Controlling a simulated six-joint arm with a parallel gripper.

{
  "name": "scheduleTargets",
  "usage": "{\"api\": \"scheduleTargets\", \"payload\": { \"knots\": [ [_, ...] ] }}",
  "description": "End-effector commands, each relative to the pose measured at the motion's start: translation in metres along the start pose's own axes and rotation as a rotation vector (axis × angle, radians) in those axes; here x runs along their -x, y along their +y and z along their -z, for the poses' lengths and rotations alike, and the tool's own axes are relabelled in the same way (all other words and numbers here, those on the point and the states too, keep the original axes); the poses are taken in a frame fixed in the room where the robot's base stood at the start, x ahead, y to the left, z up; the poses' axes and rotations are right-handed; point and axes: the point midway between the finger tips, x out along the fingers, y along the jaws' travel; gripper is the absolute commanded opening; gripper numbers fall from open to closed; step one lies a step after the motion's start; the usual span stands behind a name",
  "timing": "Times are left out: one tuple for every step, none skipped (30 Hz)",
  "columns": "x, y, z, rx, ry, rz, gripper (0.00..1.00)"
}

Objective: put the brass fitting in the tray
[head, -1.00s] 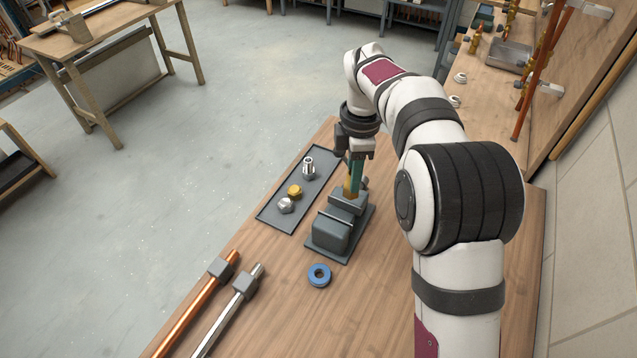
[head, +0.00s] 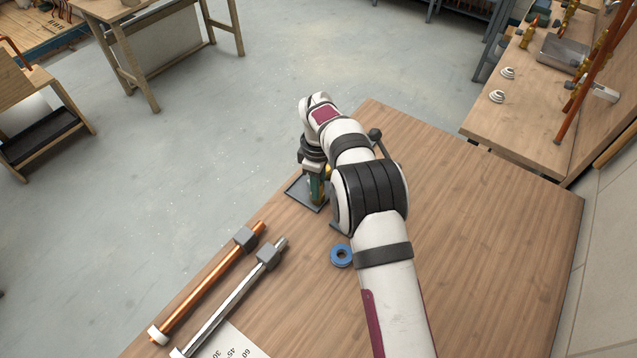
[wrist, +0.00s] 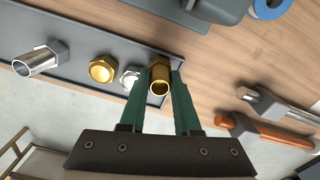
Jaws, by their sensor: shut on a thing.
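The brass fitting (wrist: 160,77) is between the two green fingers of my gripper (wrist: 161,84) in the wrist view, its round open end facing the camera. My gripper is shut on it. In the head view my gripper (head: 316,190) points down at the dark grey tray (head: 297,193), mostly hidden by my arm. The tray (wrist: 85,42) also shows in the wrist view, and the fitting overlaps its right end. I cannot tell whether the fitting touches the tray floor. A silver threaded fitting (wrist: 42,59), a brass cap (wrist: 103,69) and a silver nut (wrist: 130,79) lie in the tray.
A grey vise-like block (wrist: 200,10) stands beside the tray. A blue ring (head: 341,254) lies near my arm. A copper pipe (head: 205,285) and a steel pipe (head: 228,300) lie at the front left. The bench (head: 490,240) is clear to the right.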

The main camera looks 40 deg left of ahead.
Motion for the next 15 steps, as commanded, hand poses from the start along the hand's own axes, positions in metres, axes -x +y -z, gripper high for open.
{"api": "scheduleTargets", "payload": {
  "knots": [
    [0.0005, 0.0001, 0.0000, 0.000, 0.000, 0.000, 0.00],
    [0.0005, 0.0001, 0.0000, 0.000, 0.000, 0.000, 0.00],
    [0.0001, 0.0001, 0.0000, 0.000, 0.000, 0.000, 0.00],
    [-0.0006, 0.0001, -0.0001, 0.000, 0.000, 0.000, 0.00],
    [-0.0015, 0.0000, -0.0001, 0.000, 0.000, 0.000, 0.00],
    [-0.0024, 0.0000, -0.0002, 0.000, 0.000, 0.000, 0.33],
    [-0.0021, 0.0001, -0.0001, 0.000, 0.000, 0.000, 0.38],
    [-0.0021, 0.0000, -0.0001, 0.000, 0.000, 0.000, 0.43],
    [-0.0020, 0.0000, -0.0001, 0.000, 0.000, 0.000, 0.51],
    [-0.0020, 0.0000, -0.0001, 0.000, 0.000, 0.000, 0.56],
    [-0.0020, 0.0000, -0.0001, 0.000, 0.000, 0.000, 0.61],
    [-0.0019, 0.0000, -0.0002, 0.000, 0.000, 0.000, 0.61],
    [-0.0019, 0.0000, -0.0002, 0.000, 0.000, 0.000, 0.61],
    [-0.0019, 0.0000, -0.0002, 0.000, 0.000, 0.000, 0.61],
    [-0.0019, 0.0000, -0.0002, 0.000, 0.000, 0.000, 0.61]
  ]
}}
